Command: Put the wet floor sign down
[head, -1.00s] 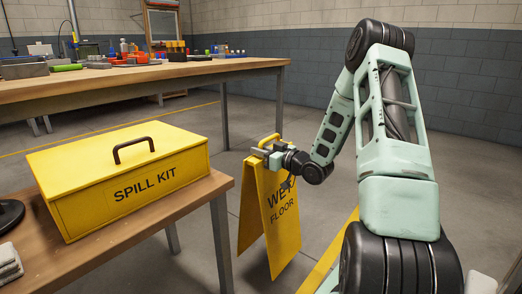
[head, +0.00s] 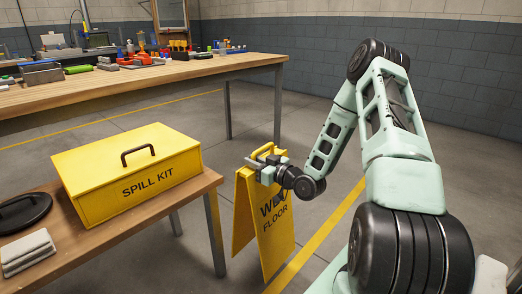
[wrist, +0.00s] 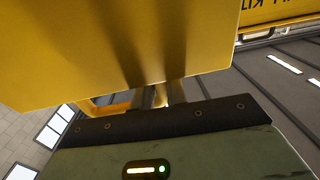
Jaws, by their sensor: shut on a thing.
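The yellow wet floor sign (head: 268,232) is upright in the head view, right of the small wooden table. Its two panels are a little apart at the bottom, and its lower edge is near the floor; I cannot tell whether it touches. My gripper (head: 263,163) is shut on the top of the sign, by its handle. In the wrist view the sign's yellow panel (wrist: 130,50) fills the upper left, and my gripper's fingers (wrist: 160,96) reach in under it, their tips partly hidden.
A yellow spill kit box (head: 130,180), a black round lid (head: 22,212) and folded grey cloths (head: 27,252) are on the small table (head: 150,232). A long workbench (head: 180,72) with tools stands behind. A yellow line (head: 315,240) runs along the floor right of the sign. Open floor lies beyond.

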